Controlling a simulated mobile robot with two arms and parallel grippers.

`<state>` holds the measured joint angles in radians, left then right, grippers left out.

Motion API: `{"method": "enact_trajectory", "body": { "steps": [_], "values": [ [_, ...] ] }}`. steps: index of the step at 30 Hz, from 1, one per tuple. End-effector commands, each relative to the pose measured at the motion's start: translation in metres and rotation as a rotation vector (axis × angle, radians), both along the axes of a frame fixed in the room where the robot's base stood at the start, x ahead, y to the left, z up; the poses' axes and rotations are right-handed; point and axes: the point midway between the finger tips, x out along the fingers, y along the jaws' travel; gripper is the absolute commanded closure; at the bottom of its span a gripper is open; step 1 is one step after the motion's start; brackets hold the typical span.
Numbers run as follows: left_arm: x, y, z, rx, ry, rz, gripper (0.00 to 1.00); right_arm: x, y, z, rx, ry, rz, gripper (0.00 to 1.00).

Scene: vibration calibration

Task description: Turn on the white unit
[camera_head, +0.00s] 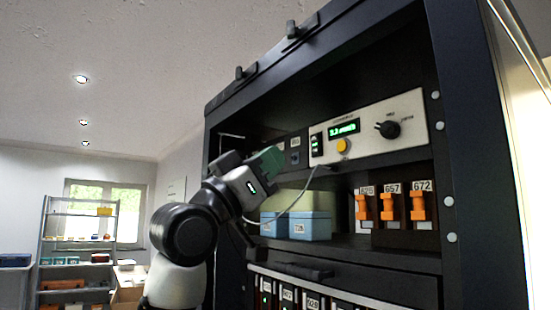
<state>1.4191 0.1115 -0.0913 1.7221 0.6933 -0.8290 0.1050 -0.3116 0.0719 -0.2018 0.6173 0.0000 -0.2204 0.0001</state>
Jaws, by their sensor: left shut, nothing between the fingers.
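The white unit (373,128) is a panel in the upper bay of a dark rack. Its small display (344,129) is lit with green characters. It has a yellow button (343,145), a black knob (388,129) at right and a dark switch block (316,144) at its left end. My left gripper (272,160) is at the left of the unit, in front of the darker panel beside it, apart from the yellow button. It is shut and empty; its fingertips are partly hard to make out. My right gripper is not in view.
Below the unit, a shelf holds blue boxes with pale green lids (308,213) and orange-handled modules (388,206). A thin cable (300,193) hangs from the unit. The dark rack frame (456,150) borders the right side. Metal shelving (78,217) stands far left.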

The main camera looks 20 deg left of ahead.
Motion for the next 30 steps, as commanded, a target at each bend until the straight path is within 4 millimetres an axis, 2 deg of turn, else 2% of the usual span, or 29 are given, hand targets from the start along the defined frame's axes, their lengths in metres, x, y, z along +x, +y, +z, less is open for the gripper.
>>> {"method": "enact_trajectory", "body": {
  "steps": [1,12,22,30],
  "values": [
    [-0.002,0.002,-0.012,0.002,0.002,0.0,1.0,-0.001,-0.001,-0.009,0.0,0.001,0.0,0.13],
    [-0.03,0.024,-0.057,0.002,0.002,0.001,1.0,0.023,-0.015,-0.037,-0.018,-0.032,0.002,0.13],
    [-0.037,0.029,-0.065,0.002,0.004,-0.002,1.0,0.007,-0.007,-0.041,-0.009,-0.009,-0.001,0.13],
    [-0.037,0.029,-0.065,0.002,0.004,-0.002,1.0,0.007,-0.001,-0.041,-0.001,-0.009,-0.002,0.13]
  ]
}}
